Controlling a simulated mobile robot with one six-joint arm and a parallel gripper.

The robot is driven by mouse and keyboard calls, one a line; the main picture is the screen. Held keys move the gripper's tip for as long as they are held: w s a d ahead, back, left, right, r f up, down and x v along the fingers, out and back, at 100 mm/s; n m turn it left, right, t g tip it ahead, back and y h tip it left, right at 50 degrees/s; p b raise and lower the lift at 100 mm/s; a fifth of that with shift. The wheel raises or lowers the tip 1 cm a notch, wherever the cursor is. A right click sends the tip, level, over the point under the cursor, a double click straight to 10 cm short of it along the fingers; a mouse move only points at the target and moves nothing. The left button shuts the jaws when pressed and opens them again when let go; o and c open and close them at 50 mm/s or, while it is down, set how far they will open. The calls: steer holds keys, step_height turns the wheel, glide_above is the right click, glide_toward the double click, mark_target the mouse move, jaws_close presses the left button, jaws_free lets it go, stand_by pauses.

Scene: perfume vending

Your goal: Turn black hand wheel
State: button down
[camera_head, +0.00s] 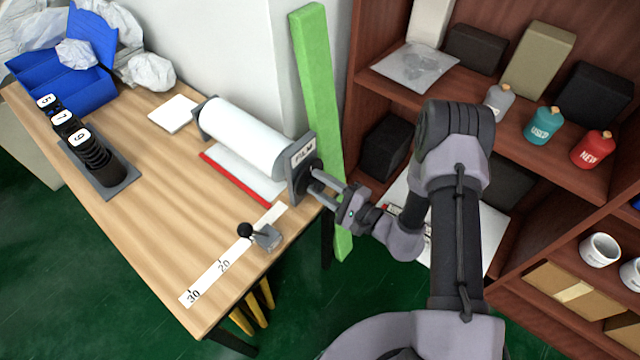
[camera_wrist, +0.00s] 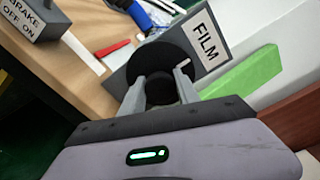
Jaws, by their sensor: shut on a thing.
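The black hand wheel (camera_wrist: 160,62) is a round dark disc on the end plate marked FILM (camera_wrist: 207,45). In the head view the wheel (camera_head: 311,172) sits at the right end of the white film roll (camera_head: 243,140), at the table's right edge. My gripper (camera_head: 318,182) reaches it from the right. In the wrist view my gripper (camera_wrist: 161,90) has its two fingers on either side of the wheel's dark centre part, shut on it. The fingers hide part of the wheel.
The wooden table (camera_head: 150,220) holds a ruler strip (camera_head: 207,282), a small lever with a black knob (camera_head: 245,230), a red-edged sheet and a rack of numbered black pieces (camera_head: 125,178). A green board (camera_head: 317,80) leans behind the wheel. Shelves with bottles (camera_head: 543,125) stand at right.

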steer(key=c, duration=0.9)
jaws_free()
steer(key=p+v, duration=0.4)
steer(key=v, duration=1.3)
steer(key=shift+s, duration=0.2)
steer(key=shift+d, duration=0.15)
